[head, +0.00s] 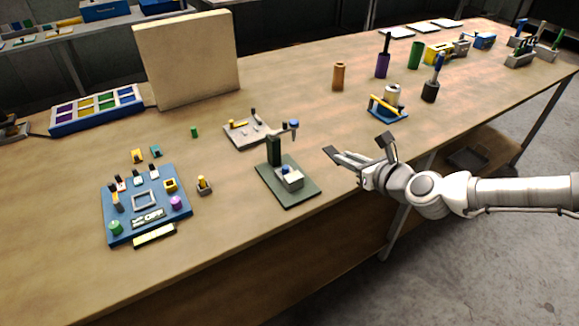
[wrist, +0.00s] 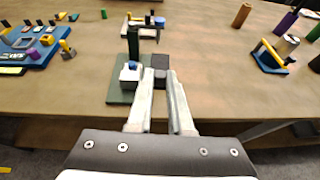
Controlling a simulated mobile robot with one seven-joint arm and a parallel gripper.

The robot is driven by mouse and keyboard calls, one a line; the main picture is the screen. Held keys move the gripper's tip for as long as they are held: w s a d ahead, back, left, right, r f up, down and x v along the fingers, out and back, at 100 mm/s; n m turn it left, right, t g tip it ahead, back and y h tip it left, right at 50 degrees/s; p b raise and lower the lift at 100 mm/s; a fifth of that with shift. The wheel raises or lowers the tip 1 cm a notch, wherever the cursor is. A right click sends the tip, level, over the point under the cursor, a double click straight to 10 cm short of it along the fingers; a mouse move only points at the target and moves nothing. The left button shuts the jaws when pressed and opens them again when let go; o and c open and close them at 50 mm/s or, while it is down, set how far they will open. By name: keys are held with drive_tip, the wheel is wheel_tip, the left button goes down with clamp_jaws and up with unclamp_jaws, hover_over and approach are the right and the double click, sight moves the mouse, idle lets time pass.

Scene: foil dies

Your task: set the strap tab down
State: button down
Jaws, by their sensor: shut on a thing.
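The strap tab (wrist: 160,63) appears as a small dark grey, blocky piece between my fingertips in the wrist view. My gripper (wrist: 159,84) is shut on it, with the two pale fingers on either side. In the head view my gripper (head: 345,156) is above the bench near its front edge, to the right of the dark green base plate (head: 299,194).
The green plate carries a dark post and a grey block with a blue top (head: 289,177). A grey fixture (head: 247,134) stands behind it. A blue board (head: 122,225) with several parts lies left. A blue-based stand (head: 388,113) is behind right. Bare bench (head: 345,205) lies right of the green plate.

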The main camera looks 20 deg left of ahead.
drive_tip(key=shift+w+a+f+b, duration=0.35)
drive_tip(key=shift+a+f+b, duration=0.1)
drive_tip(key=shift+a+f, duration=1.45)
drive_tip(key=shift+w+a+f+b, duration=0.35)
drive_tip(key=shift+a+f+b, duration=0.15)
drive_tip(key=shift+a+f, duration=1.4)
drive_tip(key=shift+w+a+f+b, duration=0.4)
drive_tip(key=shift+a+f, duration=1.05)
drive_tip(key=shift+a, duration=0.85)
drive_tip(key=shift+f, duration=0.15)
drive_tip(key=c, duration=0.8)
unclamp_jaws()
drive_tip(key=shift+c, duration=0.2)
